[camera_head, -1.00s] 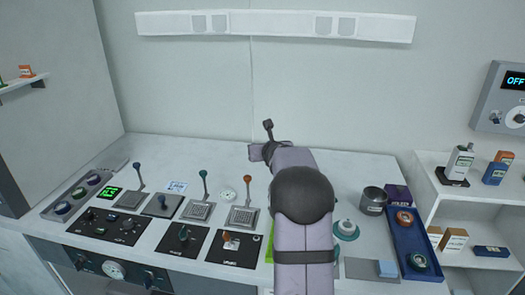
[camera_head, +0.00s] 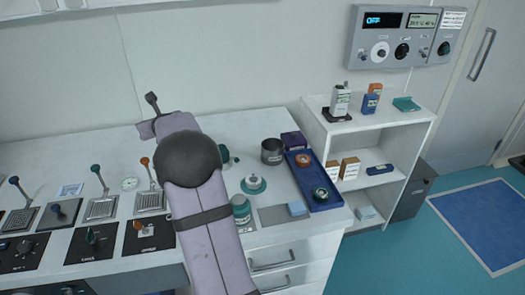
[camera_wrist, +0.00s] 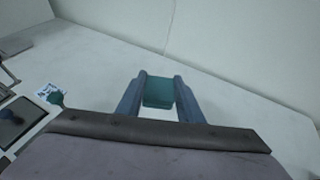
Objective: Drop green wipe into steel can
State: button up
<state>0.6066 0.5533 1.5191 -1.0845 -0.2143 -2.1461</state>
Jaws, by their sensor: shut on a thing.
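In the wrist view, my gripper (camera_wrist: 158,82) is shut on a flat teal-green piece (camera_wrist: 158,93), which looks like the green wipe. It sits squarely between the two blue-grey fingers, with white tabletop beyond. The steel can (camera_head: 272,151) stands upright on the table, right of my arm and just left of the blue tray. Its open top faces up. The can does not show in the wrist view.
The blue tray (camera_head: 328,196) holds an orange-topped round item and a green one. A teal-and-white round item (camera_head: 253,184) and a teal jar (camera_head: 241,209) stand between arm and tray. Lever panels are left; a white shelf (camera_head: 375,130) is right.

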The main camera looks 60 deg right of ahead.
jog(key=s+d+f+m+g+h+p, duration=0.25)
jog(key=s+d+p, duration=0.25)
jog(key=s+d, duration=1.3)
jog(key=s+d+f+m+g+h+p, duration=0.25)
jog(key=s+d+m+p, duration=0.2)
jog(key=s+d, duration=1.35)
jog(key=w+a+r+n+t+y, duration=0.5)
jog(key=w+a+n, duration=0.1)
jog(key=a+n, duration=0.1)
jog(key=shift+a, duration=0.85)
jog(key=shift+f, duration=0.2)
jog(key=shift+f+b, duration=0.5)
jog(key=shift+f, duration=2.35)
